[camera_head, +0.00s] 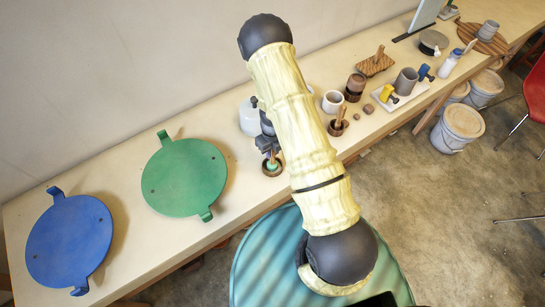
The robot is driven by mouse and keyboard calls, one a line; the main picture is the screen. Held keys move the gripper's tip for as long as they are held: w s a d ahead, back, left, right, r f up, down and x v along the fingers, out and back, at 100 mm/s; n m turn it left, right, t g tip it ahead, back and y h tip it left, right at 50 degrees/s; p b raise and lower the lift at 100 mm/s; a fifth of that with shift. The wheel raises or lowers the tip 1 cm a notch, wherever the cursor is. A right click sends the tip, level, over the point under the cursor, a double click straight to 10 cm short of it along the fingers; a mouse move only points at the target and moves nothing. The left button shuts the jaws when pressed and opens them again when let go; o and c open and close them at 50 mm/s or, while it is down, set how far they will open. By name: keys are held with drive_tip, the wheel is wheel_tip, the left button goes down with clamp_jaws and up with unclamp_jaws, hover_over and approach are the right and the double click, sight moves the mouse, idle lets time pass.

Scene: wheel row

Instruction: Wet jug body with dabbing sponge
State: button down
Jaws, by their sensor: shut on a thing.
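My gripper (269,149) is over the front edge of the bench, partly hidden by my own pale arm. It is shut on the thin wooden handle of what looks like the dabbing sponge (272,165), which has a pale green head. The sponge head is at a small brown bowl (265,171); I cannot tell whether it touches the bottom. A grey cylindrical vessel (405,81), possibly the jug body, stands upright on a white board to the right. Another grey vessel (488,30) stands on a round wooden board farther right.
A white rounded container (249,119) stands behind my gripper. A green disc (184,177) and a blue disc (70,240) lie left. A white cup (332,101), brown pots (355,87), and yellow (387,92) and blue (424,72) pieces stand right. Buckets (458,128) sit on the floor.

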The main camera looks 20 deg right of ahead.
drive_tip(key=shift+r+p, duration=2.75)
drive_tip(key=shift+r, duration=0.65)
drive_tip(key=shift+f, duration=0.1)
